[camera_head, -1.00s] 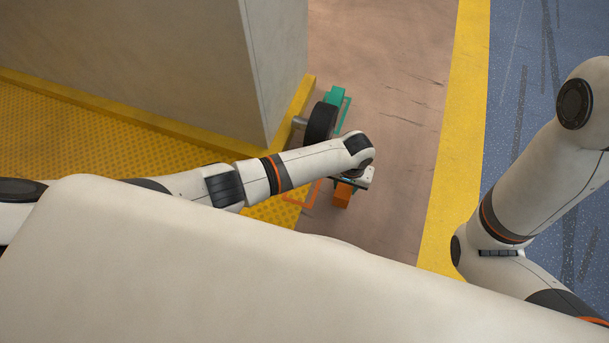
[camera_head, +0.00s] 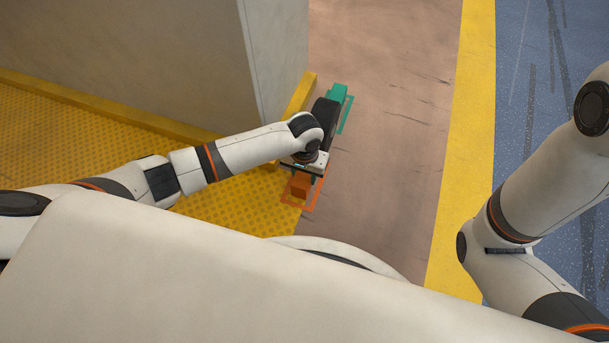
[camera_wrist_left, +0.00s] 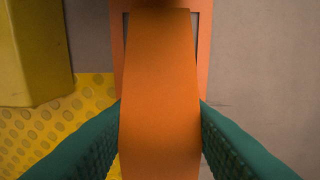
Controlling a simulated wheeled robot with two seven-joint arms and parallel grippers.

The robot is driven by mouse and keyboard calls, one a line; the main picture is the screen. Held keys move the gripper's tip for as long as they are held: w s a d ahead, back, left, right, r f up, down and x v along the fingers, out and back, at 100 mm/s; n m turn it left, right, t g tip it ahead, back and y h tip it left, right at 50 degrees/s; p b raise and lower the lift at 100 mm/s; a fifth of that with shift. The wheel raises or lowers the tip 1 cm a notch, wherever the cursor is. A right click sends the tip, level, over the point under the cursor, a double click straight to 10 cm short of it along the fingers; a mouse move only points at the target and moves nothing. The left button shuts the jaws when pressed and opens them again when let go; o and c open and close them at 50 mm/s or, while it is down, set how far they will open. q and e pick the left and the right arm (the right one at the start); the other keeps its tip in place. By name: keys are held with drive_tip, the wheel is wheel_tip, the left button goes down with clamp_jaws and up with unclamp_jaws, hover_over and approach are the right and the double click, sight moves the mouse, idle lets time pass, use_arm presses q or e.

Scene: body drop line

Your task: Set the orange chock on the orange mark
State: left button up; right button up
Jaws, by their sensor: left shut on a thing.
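The orange chock (camera_head: 300,186) is in my left gripper (camera_head: 301,172), which is shut on it. In the left wrist view the chock (camera_wrist_left: 160,90) fills the middle, with a green finger pad on each side. The orange mark (camera_head: 316,196) is an outline on the floor around and under the chock in the head view. In the left wrist view the mark (camera_wrist_left: 203,50) shows behind the chock's far end. I cannot tell whether the chock touches the floor. My right gripper is out of view.
A black wheel (camera_head: 325,122) stands just beyond my left gripper. A green chock (camera_head: 338,91) sits past it, by a green mark (camera_head: 346,120). A large grey block (camera_head: 200,60) with a yellow kerb (camera_head: 120,115) is at left. Brown floor (camera_head: 390,130) is clear at right.

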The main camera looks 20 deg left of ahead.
use_arm(q)
drive_tip(key=shift+f, duration=0.1)
drive_tip(key=o, duration=1.2)
drive_tip(key=shift+f, duration=0.1)
